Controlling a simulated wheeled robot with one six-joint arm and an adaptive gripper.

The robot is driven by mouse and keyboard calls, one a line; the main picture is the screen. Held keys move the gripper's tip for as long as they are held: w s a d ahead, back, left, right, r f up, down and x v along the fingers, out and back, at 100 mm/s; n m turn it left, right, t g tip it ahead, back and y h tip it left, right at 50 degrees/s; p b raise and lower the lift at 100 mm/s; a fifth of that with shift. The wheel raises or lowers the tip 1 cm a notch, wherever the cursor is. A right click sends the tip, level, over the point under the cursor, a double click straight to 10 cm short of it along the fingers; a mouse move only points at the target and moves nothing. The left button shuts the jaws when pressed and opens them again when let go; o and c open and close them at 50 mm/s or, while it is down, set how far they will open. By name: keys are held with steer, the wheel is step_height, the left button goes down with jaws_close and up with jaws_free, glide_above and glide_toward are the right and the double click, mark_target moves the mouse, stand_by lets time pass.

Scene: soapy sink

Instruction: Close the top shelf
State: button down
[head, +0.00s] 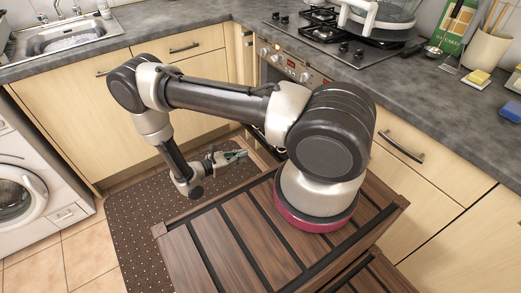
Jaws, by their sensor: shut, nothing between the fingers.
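My gripper (240,154) is small in the head view, at the end of my arm, low in front of the oven (284,62). Its fingers are shut and hold nothing. It is left of my arm's mount and above the floor near the dark mat. No part is plainly recognisable as the top shelf. My arm and its mount hide most of the oven front, so I cannot tell whether an oven shelf is out or whether my gripper touches anything.
Pale cabinet fronts with a drawer handle (184,48) stand behind, and another handle (404,148) is at the right. A grey worktop (190,22) runs above. A washing machine (32,185) stands at the left. A dotted brown mat (135,220) covers the tiled floor.

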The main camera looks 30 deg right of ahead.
steer(key=d+f, duration=0.2)
steer(key=d, duration=0.8)
steer(key=shift+w+d, duration=0.1)
